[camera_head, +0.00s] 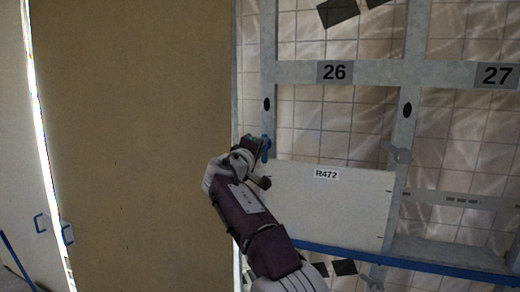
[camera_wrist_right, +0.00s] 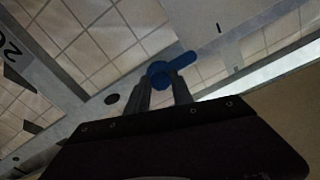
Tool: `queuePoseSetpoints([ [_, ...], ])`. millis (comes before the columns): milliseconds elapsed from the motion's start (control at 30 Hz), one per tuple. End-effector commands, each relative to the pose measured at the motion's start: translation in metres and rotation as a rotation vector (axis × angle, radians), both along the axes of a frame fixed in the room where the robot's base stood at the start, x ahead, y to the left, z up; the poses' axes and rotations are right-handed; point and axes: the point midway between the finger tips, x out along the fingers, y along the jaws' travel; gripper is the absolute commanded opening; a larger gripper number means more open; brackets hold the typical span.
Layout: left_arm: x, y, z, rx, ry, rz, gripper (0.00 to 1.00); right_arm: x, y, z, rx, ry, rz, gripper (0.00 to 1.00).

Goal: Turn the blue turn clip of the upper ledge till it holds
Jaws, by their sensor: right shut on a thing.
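The blue turn clip (camera_head: 266,147) is on the left upright of bay 26, at the upper left corner of the white panel marked R472 (camera_head: 330,205). In the head view it looks roughly upright. In the right wrist view the clip (camera_wrist_right: 180,65) shows a round hub with an arm pointing right and slightly up. My right gripper (camera_head: 257,147) is shut on the clip, its two fingers (camera_wrist_right: 165,86) at the hub. The gripper hides part of the clip in the head view. My left gripper is not in view.
The panel stands above a blue ledge (camera_head: 420,264). A crossbar (camera_head: 375,72) with labels 26 and 27 runs above. A large brown board (camera_head: 130,140) fills the left.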

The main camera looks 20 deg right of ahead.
Motion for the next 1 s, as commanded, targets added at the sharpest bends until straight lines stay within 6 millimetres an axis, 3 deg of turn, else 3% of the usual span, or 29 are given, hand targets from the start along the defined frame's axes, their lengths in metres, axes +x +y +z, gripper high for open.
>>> queuePoseSetpoints([
  [167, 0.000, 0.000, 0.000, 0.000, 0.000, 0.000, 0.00, 0.000, 0.000, 0.004, -0.002, -0.008, 0.003, 0.00],
  [200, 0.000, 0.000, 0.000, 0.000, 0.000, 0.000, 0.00, 0.000, 0.000, 0.004, -0.002, -0.008, 0.003, 0.33],
  [267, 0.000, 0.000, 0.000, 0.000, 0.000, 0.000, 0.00, 0.000, 0.000, 0.004, -0.002, -0.007, 0.002, 0.49],
  [633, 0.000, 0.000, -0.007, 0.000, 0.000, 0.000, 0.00, -0.005, 0.004, -0.001, -0.001, -0.004, 0.002, 0.49],
  [767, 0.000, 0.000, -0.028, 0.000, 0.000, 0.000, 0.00, -0.027, 0.020, -0.006, -0.001, -0.005, 0.005, 0.49],
  [1000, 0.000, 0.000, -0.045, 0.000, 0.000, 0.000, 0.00, -0.066, 0.046, -0.001, -0.001, -0.005, 0.004, 0.49],
])
